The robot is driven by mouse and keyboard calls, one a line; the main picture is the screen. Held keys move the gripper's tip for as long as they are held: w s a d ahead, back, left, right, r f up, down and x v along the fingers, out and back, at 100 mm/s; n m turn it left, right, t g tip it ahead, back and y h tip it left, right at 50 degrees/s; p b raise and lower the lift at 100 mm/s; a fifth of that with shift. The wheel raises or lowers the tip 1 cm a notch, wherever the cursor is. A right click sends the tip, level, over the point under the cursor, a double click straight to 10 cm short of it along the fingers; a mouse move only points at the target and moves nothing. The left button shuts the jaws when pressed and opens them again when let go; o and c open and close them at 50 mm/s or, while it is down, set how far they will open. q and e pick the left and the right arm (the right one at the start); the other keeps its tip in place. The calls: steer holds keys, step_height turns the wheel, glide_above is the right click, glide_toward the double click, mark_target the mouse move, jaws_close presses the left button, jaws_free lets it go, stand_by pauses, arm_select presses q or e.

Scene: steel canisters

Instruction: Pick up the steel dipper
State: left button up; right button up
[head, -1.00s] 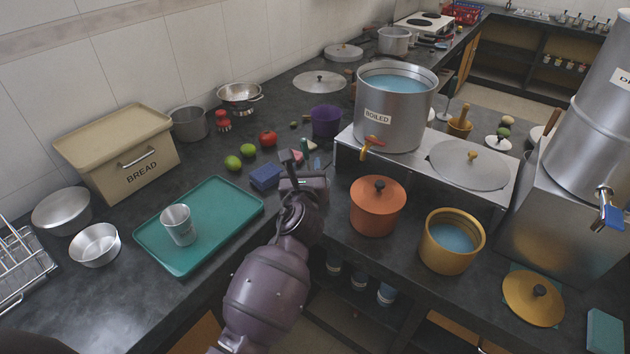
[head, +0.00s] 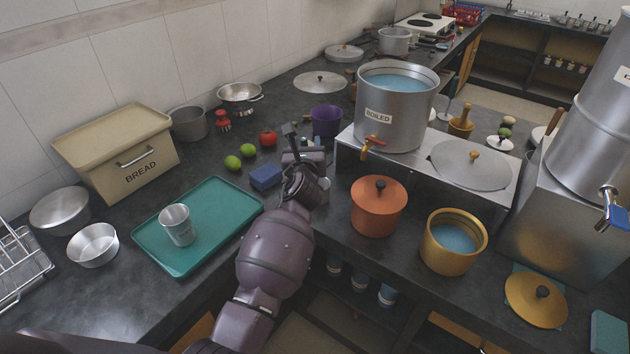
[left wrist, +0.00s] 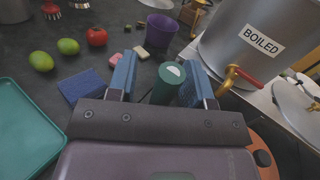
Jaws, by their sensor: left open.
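I cannot clearly make out a long-handled steel dipper. A steel cup (head: 177,225) stands upright on the green tray (head: 215,246), well left of my left gripper. My left gripper (head: 304,142) is over the counter between the blue sponge and the steel pot marked BOILED. In the left wrist view its blue-padded fingers (left wrist: 158,78) are apart. A green-topped cylinder (left wrist: 172,74) shows between them, partly hidden; I cannot tell whether they touch it. A small pale cup-like thing (head: 324,184) beside the wrist is partly hidden. My right gripper is not in view.
The BOILED pot (head: 393,122) with its red tap stands on a steel stand at right. An orange pot (head: 379,210) and a yellow pot (head: 453,245) stand in front. The blue sponge (head: 265,177), limes, a tomato (head: 268,139) and a purple cup (head: 326,120) lie near the gripper.

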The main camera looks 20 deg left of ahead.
arm_select(q)
jaws_close()
